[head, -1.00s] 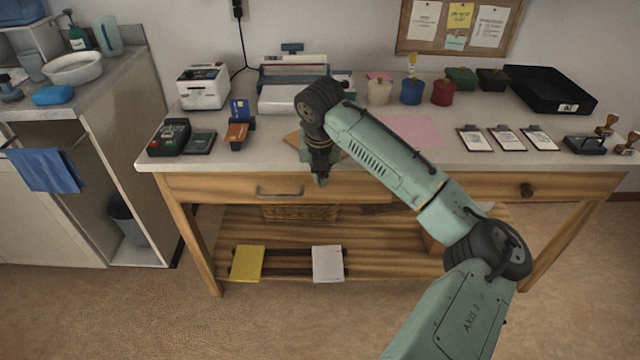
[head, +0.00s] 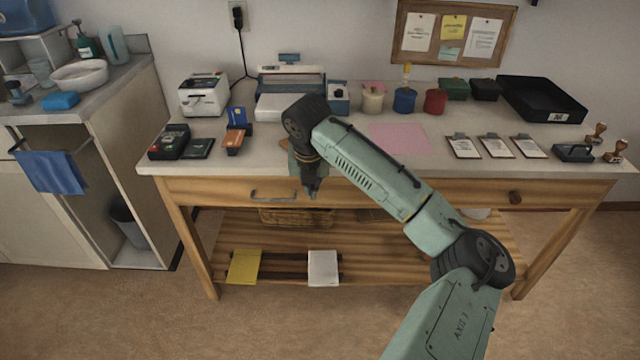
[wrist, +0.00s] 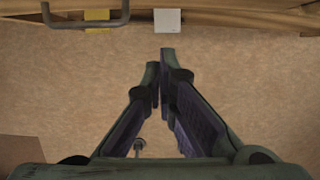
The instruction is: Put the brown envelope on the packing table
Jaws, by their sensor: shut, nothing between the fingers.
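The packing table seems to be the long wooden table with a pale grey top (head: 480,171). A flat brown piece (head: 284,144) lies on its top, mostly hidden behind my wrist. It may be the brown envelope, but I cannot tell. My gripper (head: 311,193) points down in front of the table's front edge, near the left drawer handle (head: 273,196). In the wrist view my gripper (wrist: 160,57) is shut and empty, with the floor beneath it.
A card reader (head: 170,141), card stand (head: 236,137), label printer (head: 204,94), pink sheet (head: 400,139), clipboards (head: 497,147) and black tray (head: 541,99) occupy the tabletop. A yellow packet (head: 244,267) and a white one (head: 323,268) lie on the lower shelf.

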